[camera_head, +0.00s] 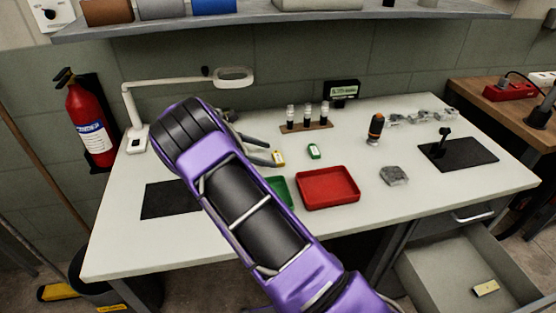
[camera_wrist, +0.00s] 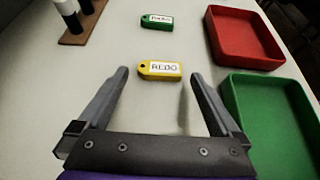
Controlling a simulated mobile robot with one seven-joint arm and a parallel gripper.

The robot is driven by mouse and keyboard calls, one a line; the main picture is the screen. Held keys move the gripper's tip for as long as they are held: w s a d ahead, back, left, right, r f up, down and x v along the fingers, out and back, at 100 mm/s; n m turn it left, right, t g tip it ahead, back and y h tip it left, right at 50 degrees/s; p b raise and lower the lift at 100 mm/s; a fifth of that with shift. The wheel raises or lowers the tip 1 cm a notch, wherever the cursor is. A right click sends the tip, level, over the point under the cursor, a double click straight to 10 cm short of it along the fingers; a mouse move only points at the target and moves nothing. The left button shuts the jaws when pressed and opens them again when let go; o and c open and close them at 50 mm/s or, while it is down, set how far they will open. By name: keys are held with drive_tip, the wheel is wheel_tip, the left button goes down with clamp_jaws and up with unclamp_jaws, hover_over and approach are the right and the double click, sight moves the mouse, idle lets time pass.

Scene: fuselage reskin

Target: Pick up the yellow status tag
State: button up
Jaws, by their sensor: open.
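The yellow status tag (camera_wrist: 160,70) lies flat on the white table, with a white label that reads "REDO" in the wrist view. It also shows in the head view (camera_head: 279,158), close to my gripper's fingertips. My gripper (camera_wrist: 158,78) is open and empty, with its fingers pointing toward the tag. In the wrist view the tag lies between and slightly beyond the fingertips, and I see no contact. A green status tag (camera_wrist: 156,22) lies beyond the yellow one, and in the head view (camera_head: 314,151) to its right.
A red tray (camera_head: 328,203) and a partly hidden green tray (camera_head: 290,200) stand in front of the tags. A wooden rack (camera_head: 306,127) with several dark vials stands behind. A screwdriver (camera_head: 375,129) stands farther right. An open drawer (camera_head: 440,285) hangs out at lower right.

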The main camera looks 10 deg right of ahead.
sight(278, 158)
drive_tip(key=shift+x, duration=1.25)
drive_tip(key=c, duration=1.2)
drive_tip(key=shift+o, duration=0.2)
drive_tip(key=shift+r, duration=0.15)
